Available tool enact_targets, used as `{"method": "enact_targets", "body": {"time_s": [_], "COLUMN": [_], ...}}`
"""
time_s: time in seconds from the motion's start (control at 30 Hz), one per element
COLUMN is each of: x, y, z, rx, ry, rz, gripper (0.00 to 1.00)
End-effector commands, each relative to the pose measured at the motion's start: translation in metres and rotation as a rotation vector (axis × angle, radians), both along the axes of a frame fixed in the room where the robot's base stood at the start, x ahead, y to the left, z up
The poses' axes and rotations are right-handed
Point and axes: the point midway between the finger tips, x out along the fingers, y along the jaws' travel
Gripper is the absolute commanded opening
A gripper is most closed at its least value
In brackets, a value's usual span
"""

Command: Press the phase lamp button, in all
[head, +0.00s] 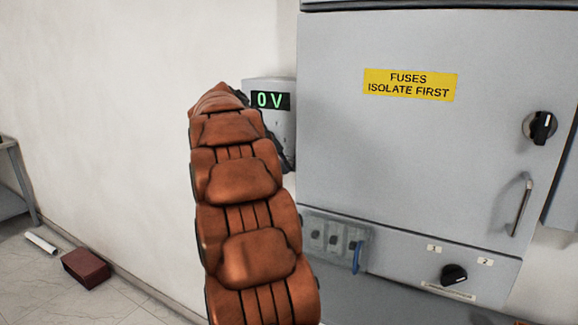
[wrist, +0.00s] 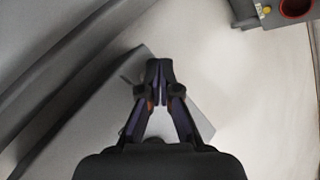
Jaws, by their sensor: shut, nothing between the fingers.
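No phase lamp button can be made out for certain in either view. A grey meter box (head: 282,125) on the wall shows "0 V" on a green display (head: 270,100); my orange-brown arm covers its left and lower parts. My gripper is hidden behind my arm in the head view, apart from dark parts at the box's lower right. In the wrist view my gripper (wrist: 160,68) is shut and empty, in front of a grey box-like surface (wrist: 95,115). At that view's top right is a grey fitting (wrist: 267,15) with a red-rimmed round part and a small yellow spot.
A large grey cabinet (head: 420,170) with a yellow fuse label (head: 409,85), black knob (head: 541,127) and handle (head: 521,205) stands right. Below are a switch panel (head: 335,240) and a rotary knob (head: 454,275). A dark red block (head: 86,268) and white tube (head: 41,243) lie on the floor.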

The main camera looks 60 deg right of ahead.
Motion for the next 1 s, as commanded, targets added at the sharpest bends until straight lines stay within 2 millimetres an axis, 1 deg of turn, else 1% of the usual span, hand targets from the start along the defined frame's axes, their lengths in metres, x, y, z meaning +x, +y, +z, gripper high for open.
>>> {"method": "enact_targets", "body": {"time_s": [1.0], "x": [0.0004], "y": [-0.0081], "z": [0.0002], "rx": [0.000], "ry": [0.000], "rz": [0.000], "gripper": [0.00]}}
